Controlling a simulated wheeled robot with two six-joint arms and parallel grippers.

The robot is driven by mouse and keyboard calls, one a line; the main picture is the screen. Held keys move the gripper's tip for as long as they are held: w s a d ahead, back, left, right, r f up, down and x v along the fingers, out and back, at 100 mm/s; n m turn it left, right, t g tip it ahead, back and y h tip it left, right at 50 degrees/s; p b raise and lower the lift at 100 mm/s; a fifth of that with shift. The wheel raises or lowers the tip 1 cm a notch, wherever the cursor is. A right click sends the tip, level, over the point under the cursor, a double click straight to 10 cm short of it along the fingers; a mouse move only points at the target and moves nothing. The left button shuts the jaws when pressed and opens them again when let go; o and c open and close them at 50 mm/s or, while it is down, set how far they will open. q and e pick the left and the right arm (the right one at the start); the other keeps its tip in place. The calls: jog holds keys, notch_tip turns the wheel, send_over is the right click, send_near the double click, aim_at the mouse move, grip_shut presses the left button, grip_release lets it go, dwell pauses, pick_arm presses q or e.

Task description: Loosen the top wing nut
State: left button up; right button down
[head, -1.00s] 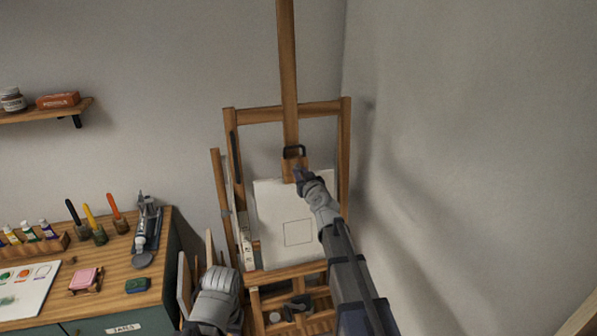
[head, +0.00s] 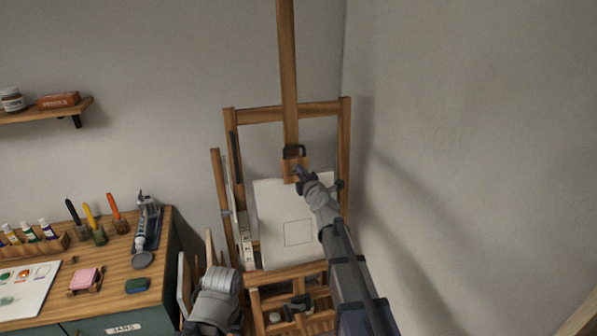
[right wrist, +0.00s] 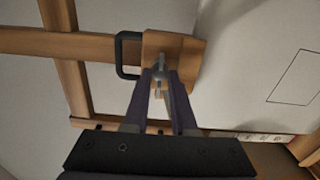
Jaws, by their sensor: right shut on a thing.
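A wooden easel (head: 290,70) stands in the corner with a white canvas (head: 270,222) on it, marked with a faint square. My right gripper (head: 302,175) is at the wooden block at the canvas's top edge. In the right wrist view my right gripper (right wrist: 165,85) has its two fingers closed around a small grey metal wing nut (right wrist: 158,77) on that wooden block (right wrist: 182,58). In the head view the wing nut is hidden by the gripper. My left arm shows at the bottom, but its gripper's fingers are not visible.
A dark metal bracket (head: 294,152) sits just above the block. A workbench (head: 150,268) with paints, brushes and a pink sponge (head: 85,279) stands at the left. A shelf (head: 40,110) is on the back wall. The bare wall (head: 480,130) is close on the right.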

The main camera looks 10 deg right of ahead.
jog(key=c, duration=1)
grip_release()
jog(key=shift+o, duration=0.2)
jog(key=shift+s, duration=0.15)
jog(key=s, duration=0.3)
jog(key=s+r, duration=0.1)
jog(key=s, duration=0.1)
jog(key=shift+s+d+p, duration=0.1)
jog(key=shift+s+p, duration=0.25)
jog(key=shift+p, duration=0.05)
